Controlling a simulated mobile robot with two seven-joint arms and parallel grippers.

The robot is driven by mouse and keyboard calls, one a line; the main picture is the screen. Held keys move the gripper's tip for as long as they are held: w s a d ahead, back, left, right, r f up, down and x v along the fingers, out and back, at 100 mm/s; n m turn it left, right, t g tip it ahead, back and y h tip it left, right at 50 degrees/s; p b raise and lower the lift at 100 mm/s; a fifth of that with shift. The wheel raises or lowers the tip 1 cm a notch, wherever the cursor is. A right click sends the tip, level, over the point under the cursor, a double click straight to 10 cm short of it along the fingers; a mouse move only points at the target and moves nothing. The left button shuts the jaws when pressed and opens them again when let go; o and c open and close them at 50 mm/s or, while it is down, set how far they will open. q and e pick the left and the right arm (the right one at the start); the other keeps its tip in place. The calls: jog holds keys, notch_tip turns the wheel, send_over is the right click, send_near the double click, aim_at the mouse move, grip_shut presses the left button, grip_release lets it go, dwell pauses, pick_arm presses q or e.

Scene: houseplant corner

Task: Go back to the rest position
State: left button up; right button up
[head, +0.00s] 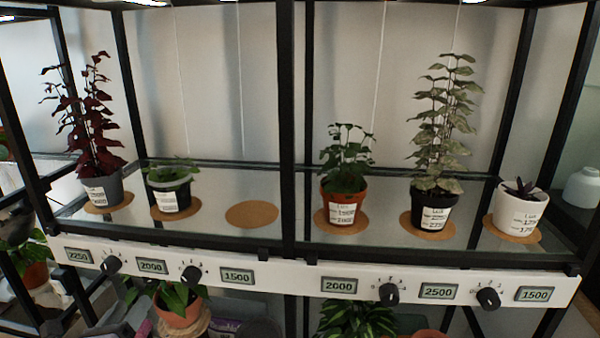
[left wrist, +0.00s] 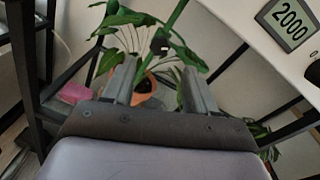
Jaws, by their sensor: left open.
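My left gripper (left wrist: 160,68) is open and empty in the left wrist view, its two grey fingers spread apart. Beyond them, a leafy plant in an orange pot (left wrist: 145,84) shows, apart from the fingers as far as I can tell. In the head view my left gripper (head: 143,326) is only partly seen at the bottom edge, below the white control rail (head: 330,270) and near the orange pot (head: 178,312) on the lower level. My right gripper is in neither view.
Several potted plants stand on cork mats on the glass shelf; one cork mat (head: 252,214) is bare. The rail carries dark knobs (head: 191,274) and number displays (head: 237,276). Black posts (head: 287,120) frame the rack. A white display panel (left wrist: 285,35) is close at the wrist view's upper right.

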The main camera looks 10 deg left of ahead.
pick_arm(q)
jog(key=s+d+f+n+g+h, duration=0.2)
jog(key=s+d+f+n, duration=0.25)
jog(key=d+n, duration=0.4)
jog(key=s+d+f+n+g+h, duration=0.1)
jog(key=s+d+f+n+g, duration=0.3)
jog(key=d+n, duration=0.4)
jog(key=s+d+f+n+g+h, duration=0.15)
jog(key=s+d+f+n, duration=0.25)
jog(key=d+f+n, duration=0.45)
notch_tip(320, 180, up, 14)
jog(key=s+a+n+p, duration=0.1)
jog(key=a+n+p, duration=0.1)
jog(key=p, duration=1.2)
jog(key=shift+s+n, duration=0.3)
jog(key=shift+s, duration=0.05)
